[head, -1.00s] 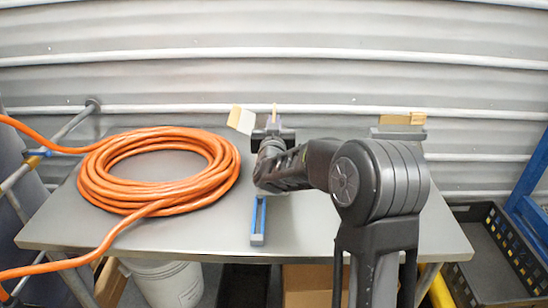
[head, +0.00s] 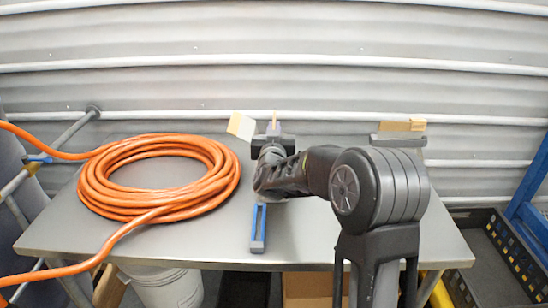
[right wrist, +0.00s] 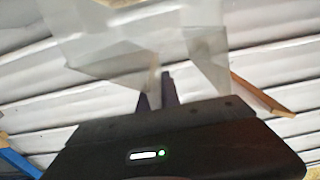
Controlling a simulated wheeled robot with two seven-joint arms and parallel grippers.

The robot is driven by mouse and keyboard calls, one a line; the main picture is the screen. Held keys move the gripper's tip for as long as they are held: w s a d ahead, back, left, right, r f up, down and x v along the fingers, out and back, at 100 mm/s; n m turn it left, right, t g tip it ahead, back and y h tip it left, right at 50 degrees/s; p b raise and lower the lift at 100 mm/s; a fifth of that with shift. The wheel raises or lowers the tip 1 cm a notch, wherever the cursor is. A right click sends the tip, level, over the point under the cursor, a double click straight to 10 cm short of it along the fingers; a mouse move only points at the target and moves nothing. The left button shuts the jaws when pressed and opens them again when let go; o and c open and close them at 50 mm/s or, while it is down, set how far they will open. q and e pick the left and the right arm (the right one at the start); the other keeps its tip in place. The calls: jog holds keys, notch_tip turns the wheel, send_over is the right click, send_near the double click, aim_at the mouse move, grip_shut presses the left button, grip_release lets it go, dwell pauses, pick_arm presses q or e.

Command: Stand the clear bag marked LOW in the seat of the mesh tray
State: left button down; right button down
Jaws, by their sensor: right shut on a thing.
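My right gripper (head: 273,131) is over the far middle of the table, its forearm hiding part of what lies beyond. In the right wrist view its dark fingers (right wrist: 157,92) are shut on a clear bag (right wrist: 130,38), which is see-through and creased. No LOW mark can be read on it. In the head view the bag cannot be made out. I cannot clearly identify the mesh tray or its seat. My left gripper is not in view.
A coiled orange hose (head: 158,205) covers the left of the grey table (head: 330,245). A blue-edged strip (head: 258,228) lies front centre. A pale card (head: 241,126) and a tan block (head: 403,125) stand at the back. A dark crate (head: 508,262) is on the floor at right.

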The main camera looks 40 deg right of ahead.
notch_tip(320, 180, up, 10)
jog(key=shift+r, duration=0.15)
dwell(0.5)
dwell(0.6)
